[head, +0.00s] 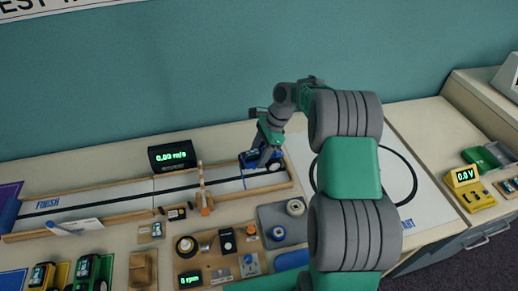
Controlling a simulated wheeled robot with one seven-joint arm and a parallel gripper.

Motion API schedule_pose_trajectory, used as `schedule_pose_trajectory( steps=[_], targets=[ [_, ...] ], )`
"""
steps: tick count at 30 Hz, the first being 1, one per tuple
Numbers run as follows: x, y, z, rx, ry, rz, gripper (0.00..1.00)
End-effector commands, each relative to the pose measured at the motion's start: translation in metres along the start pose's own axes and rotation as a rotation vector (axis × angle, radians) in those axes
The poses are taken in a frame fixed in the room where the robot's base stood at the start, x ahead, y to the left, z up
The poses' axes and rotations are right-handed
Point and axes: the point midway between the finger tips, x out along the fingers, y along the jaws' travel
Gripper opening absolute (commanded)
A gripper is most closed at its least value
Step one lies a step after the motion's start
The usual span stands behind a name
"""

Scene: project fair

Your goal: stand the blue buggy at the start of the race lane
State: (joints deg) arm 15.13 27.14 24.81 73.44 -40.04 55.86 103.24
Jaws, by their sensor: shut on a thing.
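The blue buggy (247,158) is at the right end of the race lane (130,192), the end away from the FINISH lettering. My gripper (262,157) reaches down from above, shut on the buggy, and hides part of it. A dark wheel shows at the buggy's right. I cannot tell whether its wheels touch the lane. The lane is pale with a black centre line and wooden side rails, and a thin blue line crosses it just left of the buggy.
An orange-and-white post (203,190) stands at the lane's front rail. A black speed display (172,156) stands behind the lane. A wooden parts board (218,250) and a grey tray (268,215) lie in front. A white mat with a black loop (428,213) lies right.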

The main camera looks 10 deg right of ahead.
Motion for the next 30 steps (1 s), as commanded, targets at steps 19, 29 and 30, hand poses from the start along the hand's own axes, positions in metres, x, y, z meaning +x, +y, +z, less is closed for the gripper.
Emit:
schedule_pose_trajectory(
  steps=[19,29,30],
  targets=[
    [0.030,-0.007,-0.016,0.081,0.002,-0.033,0.27],
    [0.045,-0.007,-0.021,0.080,0.001,-0.031,0.27],
    [0.046,-0.007,-0.022,0.080,0.002,-0.032,0.27]
  ],
)
